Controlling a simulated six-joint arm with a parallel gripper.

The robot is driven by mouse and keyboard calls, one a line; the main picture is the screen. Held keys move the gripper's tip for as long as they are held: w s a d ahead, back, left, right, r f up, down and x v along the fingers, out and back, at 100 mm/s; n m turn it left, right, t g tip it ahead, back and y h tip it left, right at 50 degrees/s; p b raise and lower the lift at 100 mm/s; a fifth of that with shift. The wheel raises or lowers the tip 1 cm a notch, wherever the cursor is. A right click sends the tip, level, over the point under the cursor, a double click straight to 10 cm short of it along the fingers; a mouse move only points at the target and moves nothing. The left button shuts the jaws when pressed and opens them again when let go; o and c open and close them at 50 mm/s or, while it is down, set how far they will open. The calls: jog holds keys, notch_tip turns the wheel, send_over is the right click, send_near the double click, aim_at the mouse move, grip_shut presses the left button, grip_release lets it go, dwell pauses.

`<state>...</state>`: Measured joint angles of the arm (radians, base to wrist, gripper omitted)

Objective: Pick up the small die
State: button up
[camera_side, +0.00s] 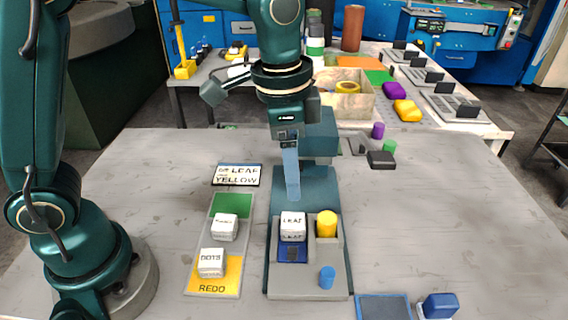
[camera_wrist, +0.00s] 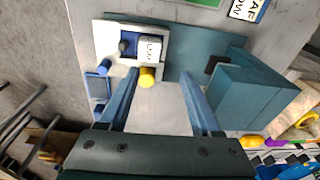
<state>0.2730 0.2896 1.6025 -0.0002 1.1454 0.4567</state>
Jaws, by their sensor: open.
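Three white lettered blocks look like the dies, and I cannot tell which is the small one. One, marked LEAF (camera_side: 293,226), sits in the dark teal fixture (camera_side: 306,184) behind a blue pad, and it also shows in the wrist view (camera_wrist: 150,49). A second white die (camera_side: 225,228) rests by the green area of the tray (camera_side: 220,286). A third, marked DOTS (camera_side: 211,263), rests on its yellow area. My gripper (camera_side: 293,197) points down above and behind the LEAF die, apart from it.
A yellow cylinder (camera_side: 327,224) stands right beside the LEAF die, with a blue cylinder (camera_side: 327,278) in front. A LEAF YELLOW sign (camera_side: 236,175) lies behind the tray. A dark pad (camera_side: 384,307) and blue stamp (camera_side: 440,305) are front right. The table's right side is clear.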

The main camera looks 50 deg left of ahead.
jog(key=g, duration=0.1)
send_over(297, 220)
jog(key=shift+m, duration=0.3)
notch_tip(297, 220, down, 4)
jog(key=shift+s+f, duration=0.1)
jog(key=shift+f, duration=2.3)
grip_shut()
jog(key=shift+r, duration=0.1)
